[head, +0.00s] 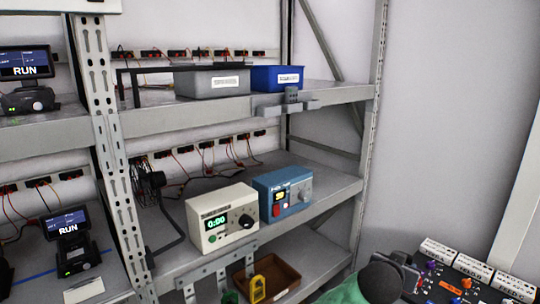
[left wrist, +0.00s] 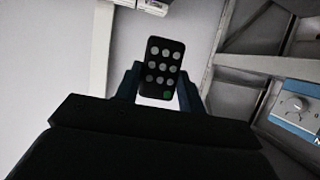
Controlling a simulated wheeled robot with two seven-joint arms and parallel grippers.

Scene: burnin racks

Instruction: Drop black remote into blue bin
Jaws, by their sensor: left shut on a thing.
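The black remote (left wrist: 164,58) has rows of grey round buttons and one green button. It shows in the left wrist view, held between the two dark fingers of my left gripper (left wrist: 160,80), which is shut on it. The lower end of the remote sits between the fingers and its upper end sticks out. My right gripper is not in view.
A grey bin (head: 212,83) stands left of the blue bin. A grey bracket (head: 290,103) sits on the shelf edge before the blue bin. Below are a cream device (head: 222,217) and a blue device (head: 283,195). A knobbed panel (head: 468,275) is at lower right.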

